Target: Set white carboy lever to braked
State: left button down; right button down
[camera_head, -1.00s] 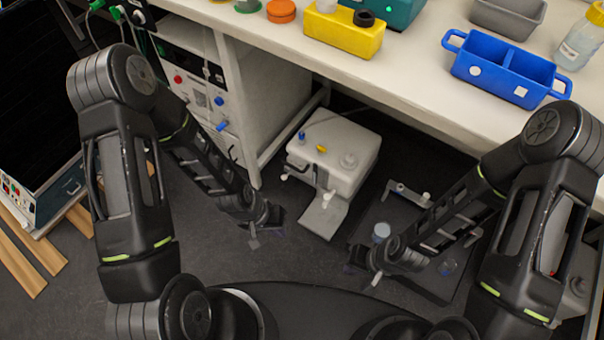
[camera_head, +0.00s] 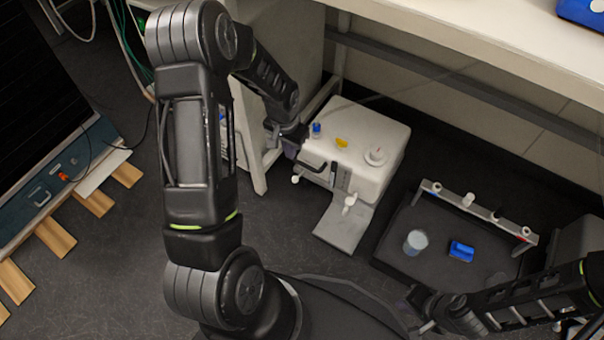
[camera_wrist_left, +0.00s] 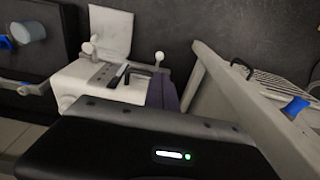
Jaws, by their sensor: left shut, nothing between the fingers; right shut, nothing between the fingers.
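The white carboy (camera_head: 365,135) stands on the floor under the bench, with a blue knob (camera_head: 316,129), a yellow piece (camera_head: 341,142) and a round cap (camera_head: 375,156) on top. A white-tipped lever (camera_head: 295,179) sticks out at its front left, and another white knob (camera_head: 348,204) is at its front above a grey plate (camera_head: 340,229). The left wrist view shows the carboy (camera_wrist_left: 78,75) and both white ends, one right (camera_wrist_left: 159,57), one left (camera_wrist_left: 88,48). My left gripper (camera_head: 290,147) is shut and empty beside the carboy's left edge; contact is unclear. My right gripper (camera_head: 418,308) is shut and empty, low right.
A dark tray (camera_head: 395,245) to the right holds a pale cup (camera_head: 416,241) and a blue block (camera_head: 461,251), with a grey rail (camera_head: 475,207) behind. The bench top (camera_head: 470,45) overhangs behind the carboy. Floor in front of the grey plate is clear.

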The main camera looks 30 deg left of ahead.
aim_at(294, 180)
pick_arm(q)
jog(key=f+b, duration=0.2)
jog(key=f, duration=0.2)
jog(key=w+f+b, duration=0.1)
jog(key=f+b, duration=0.1)
jog(key=f, duration=0.3)
jog(key=f+b, duration=0.2)
jog(key=f, duration=0.3)
jog(key=shift+w, duration=0.25)
jog(key=shift+s+f, duration=0.2)
jog(key=shift+s, duration=0.1)
jog(key=s+f, duration=0.1)
jog(key=s+f+b, duration=0.1)
jog(key=f, duration=0.1)
jog(key=shift+s+f, duration=0.1)
jog(key=shift+f, duration=0.15)
dwell(0.5)
jog(key=shift+r, duration=0.1)
